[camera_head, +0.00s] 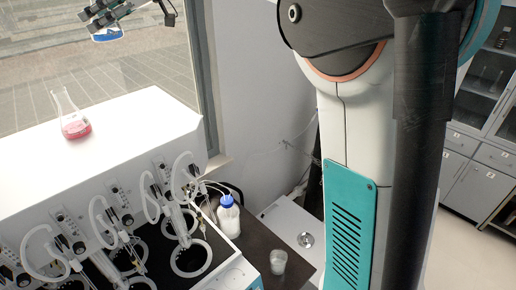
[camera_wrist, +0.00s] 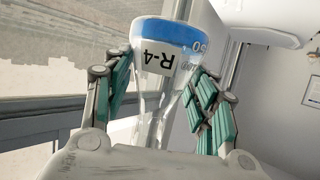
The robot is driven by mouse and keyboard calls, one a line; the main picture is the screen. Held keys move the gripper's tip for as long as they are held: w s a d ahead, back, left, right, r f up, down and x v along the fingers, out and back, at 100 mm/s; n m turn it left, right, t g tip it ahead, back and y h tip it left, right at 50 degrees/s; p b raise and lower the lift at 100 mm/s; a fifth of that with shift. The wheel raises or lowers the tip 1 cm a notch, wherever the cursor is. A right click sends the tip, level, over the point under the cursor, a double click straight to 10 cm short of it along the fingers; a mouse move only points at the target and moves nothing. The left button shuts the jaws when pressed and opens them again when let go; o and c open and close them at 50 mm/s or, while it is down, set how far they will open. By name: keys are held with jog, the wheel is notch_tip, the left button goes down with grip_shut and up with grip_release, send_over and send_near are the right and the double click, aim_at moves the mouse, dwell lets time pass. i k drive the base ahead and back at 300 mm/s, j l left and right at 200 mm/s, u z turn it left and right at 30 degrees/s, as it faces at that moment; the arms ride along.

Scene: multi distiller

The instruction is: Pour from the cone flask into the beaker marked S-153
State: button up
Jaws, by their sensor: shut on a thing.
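My gripper (camera_wrist: 160,105) is shut on a clear glass cone flask (camera_wrist: 150,122) with blue liquid and a white label reading R-4. The fingers sit on either side of its narrow part, and the label appears upside down in the wrist view. In the head view my gripper (camera_head: 108,12) is at the top left, with the flask's blue liquid (camera_head: 107,34) just below it, high above the white machine. A small clear beaker (camera_head: 278,262) stands on the dark table; no marking on it can be read, so I cannot tell whether it is S-153.
Another cone flask with pink liquid (camera_head: 75,125) stands on the white distiller's top (camera_head: 110,135). Tubes and round heating wells line the distiller's front. A white bottle with a blue cap (camera_head: 228,216) stands near the beaker. A balance-like device (camera_head: 290,228) is to the right.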

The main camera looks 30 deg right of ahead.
aim_at(278, 257)
jog(key=k+l, duration=0.1)
jog(key=l, duration=0.2)
jog(key=k+l, duration=0.15)
jog(key=l, duration=0.2)
jog(key=k+l, duration=0.1)
jog(key=l, duration=0.2)
jog(key=k+l, duration=0.15)
jog(key=l, duration=0.2)
